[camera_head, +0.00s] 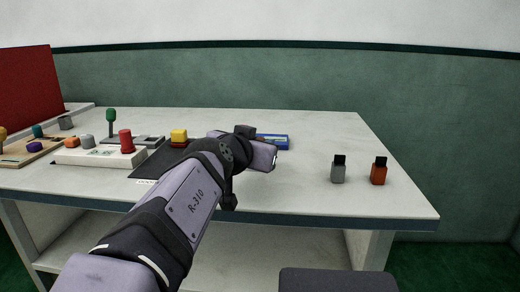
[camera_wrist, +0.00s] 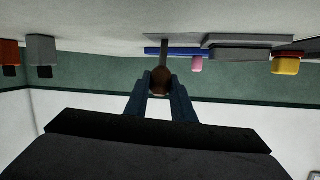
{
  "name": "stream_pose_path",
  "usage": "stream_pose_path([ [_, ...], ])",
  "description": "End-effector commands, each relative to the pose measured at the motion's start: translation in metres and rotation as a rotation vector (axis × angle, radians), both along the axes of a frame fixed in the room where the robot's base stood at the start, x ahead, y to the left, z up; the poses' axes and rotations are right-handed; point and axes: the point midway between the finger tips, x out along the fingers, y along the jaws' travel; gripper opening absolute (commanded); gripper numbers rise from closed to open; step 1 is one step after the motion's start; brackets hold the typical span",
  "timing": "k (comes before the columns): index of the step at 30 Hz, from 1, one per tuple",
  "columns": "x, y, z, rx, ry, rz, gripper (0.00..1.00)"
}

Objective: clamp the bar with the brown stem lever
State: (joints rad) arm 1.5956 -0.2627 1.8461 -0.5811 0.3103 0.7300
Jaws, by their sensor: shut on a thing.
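My gripper (camera_wrist: 161,88) shows in the wrist view with its two blue fingers shut on the brown knob (camera_wrist: 160,78) of the stem lever. The lever's dark stem (camera_wrist: 164,50) runs from the knob to the worktop side of that picture, which appears upside down. A blue part (camera_wrist: 178,51) lies just behind the stem; it also shows in the head view (camera_head: 273,141). I cannot tell whether it is the bar or part of the clamp. In the head view my wrist hides the lever and the fingers.
A white panel (camera_head: 75,157) with a red knob (camera_head: 126,141) and a yellow button (camera_head: 179,135) stand left of my arm. The table (camera_head: 310,190) is clear between my wrist and the bottles.

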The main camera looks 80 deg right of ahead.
Motion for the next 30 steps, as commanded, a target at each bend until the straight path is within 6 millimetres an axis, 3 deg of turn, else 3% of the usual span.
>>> stream_pose_path([
  [9,-0.0001,0.0003,-0.0007,0.001,-0.001,-0.001,0.00],
  [10,-0.0001,0.0003,-0.0007,0.001,-0.001,-0.001,0.27],
  [12,-0.0001,0.0003,-0.0007,0.001,-0.001,-0.001,0.41],
  [30,-0.0005,0.0042,-0.0015,-0.003,0.000,-0.007,0.41],
])
